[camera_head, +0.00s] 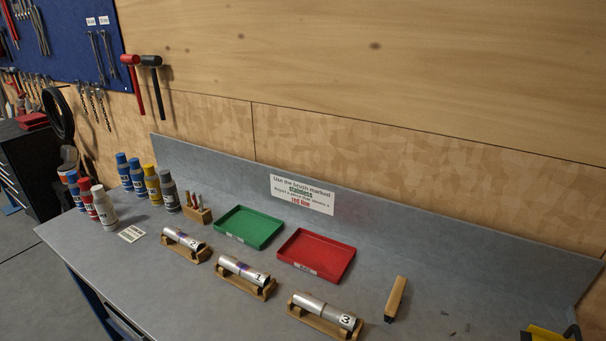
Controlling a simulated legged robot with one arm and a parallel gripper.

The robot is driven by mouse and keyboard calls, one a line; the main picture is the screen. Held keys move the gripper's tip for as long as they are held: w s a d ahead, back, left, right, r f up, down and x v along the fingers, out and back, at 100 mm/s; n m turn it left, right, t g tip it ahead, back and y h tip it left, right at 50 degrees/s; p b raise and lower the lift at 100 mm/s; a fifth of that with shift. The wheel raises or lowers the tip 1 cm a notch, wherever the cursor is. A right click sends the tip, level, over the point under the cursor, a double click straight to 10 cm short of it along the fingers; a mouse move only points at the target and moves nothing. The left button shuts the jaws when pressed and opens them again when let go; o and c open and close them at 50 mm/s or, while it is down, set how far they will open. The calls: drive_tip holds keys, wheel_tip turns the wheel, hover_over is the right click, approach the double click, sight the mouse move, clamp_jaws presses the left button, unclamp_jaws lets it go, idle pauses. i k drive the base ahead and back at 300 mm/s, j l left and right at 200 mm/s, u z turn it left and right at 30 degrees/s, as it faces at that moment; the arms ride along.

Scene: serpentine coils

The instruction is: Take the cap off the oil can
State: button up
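Several capped bottles stand upright at the left end of the grey bench; I cannot tell which, if any, is the oil can. The front group has a blue one (76,190), a red one (88,203) and a white-capped one (104,210). The row behind has blue-capped ones (124,172), a yellow-capped one (152,184) and a grey-capped one (168,190). Their labels are too small to read. All appear to have their caps on. My gripper is not in view.
The bench (200,300) also holds a green tray (248,227), a red tray (316,255), metal cylinders (238,271) on wooden cradles and a wooden-handled brush (396,298). A yellow-black piece (546,334) at bottom right is cut off. The bench's front left is clear.

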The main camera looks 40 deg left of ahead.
sight(149, 169)
drive_tip(key=u, duration=2.45)
drive_tip(key=i+j+u, duration=0.3)
drive_tip(key=i+j, duration=0.25)
drive_tip(key=j, duration=0.2)
drive_tip(key=i+j+u, duration=0.3)
drive_tip(key=i+j, duration=0.35)
drive_tip(key=i+j+u, duration=0.1)
drive_tip(key=i, duration=0.8)
drive_tip(key=i+j+u, duration=0.15)
drive_tip(key=i, duration=0.75)
